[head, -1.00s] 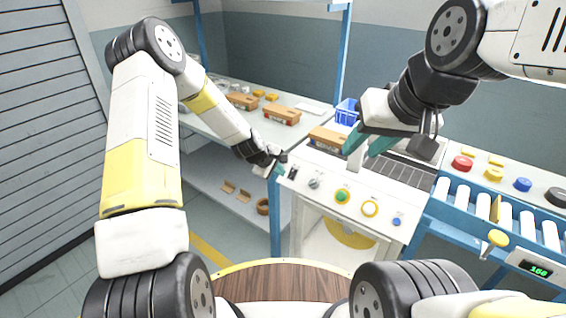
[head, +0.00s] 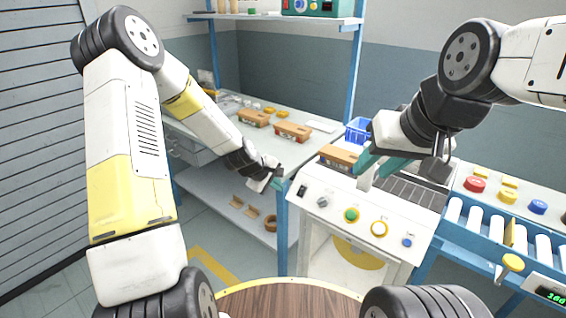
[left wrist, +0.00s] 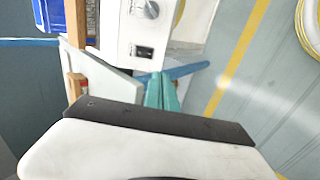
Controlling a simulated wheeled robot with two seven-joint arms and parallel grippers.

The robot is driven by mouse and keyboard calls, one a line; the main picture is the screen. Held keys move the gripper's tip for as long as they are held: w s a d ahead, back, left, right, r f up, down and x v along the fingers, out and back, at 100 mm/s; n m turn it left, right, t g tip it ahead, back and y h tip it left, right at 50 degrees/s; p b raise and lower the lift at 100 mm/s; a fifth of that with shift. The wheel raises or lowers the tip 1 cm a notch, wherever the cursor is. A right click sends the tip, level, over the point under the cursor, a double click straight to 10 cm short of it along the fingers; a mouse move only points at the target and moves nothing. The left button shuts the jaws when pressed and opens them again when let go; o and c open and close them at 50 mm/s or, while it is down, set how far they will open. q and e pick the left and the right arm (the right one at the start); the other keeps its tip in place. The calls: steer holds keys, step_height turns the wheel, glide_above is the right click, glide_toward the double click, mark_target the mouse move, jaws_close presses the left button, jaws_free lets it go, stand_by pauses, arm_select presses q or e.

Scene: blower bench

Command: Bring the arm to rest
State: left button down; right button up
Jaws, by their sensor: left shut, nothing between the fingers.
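My left gripper (head: 268,178) is at the left corner of the white control panel (head: 338,205), apart from it as far as I can see. In the left wrist view its two teal fingers (left wrist: 162,92) lie together with nothing between them. The panel's dark switch and grey knob show just beyond them there. My left arm is bent, with its elbow high at the left. My right gripper (head: 378,166) hangs above the back of the panel. Its teal fingers look spread, with a white upright part below them; whether they touch it is unclear.
A brown-topped box (head: 338,156) lies close to the right fingers. A blue bin (head: 358,130) stands behind it. The left bench (head: 312,142) carries more boxes. A roller conveyor (head: 492,225) is at the right. A round wooden top (head: 290,301) is in front.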

arm_select(q)
steer(key=s+a+r+m+y, duration=0.1)
steer(key=s+a+r+m, duration=0.2)
steer(key=s+r, duration=0.5)
steer(key=s+a+r+m+y, duration=0.15)
steer(key=s+r+m, duration=0.25)
steer(key=r, duration=0.8)
steer(key=s+a+r+m, duration=0.2)
steer(key=s+r, duration=0.2)
steer(key=s, duration=0.5)
steer(key=s+a+r+m, duration=0.2)
steer(key=s+r, duration=0.2)
steer(key=s, duration=0.5)
steer(key=shift+a+r, duration=0.15)
steer(key=shift+a, duration=0.05)
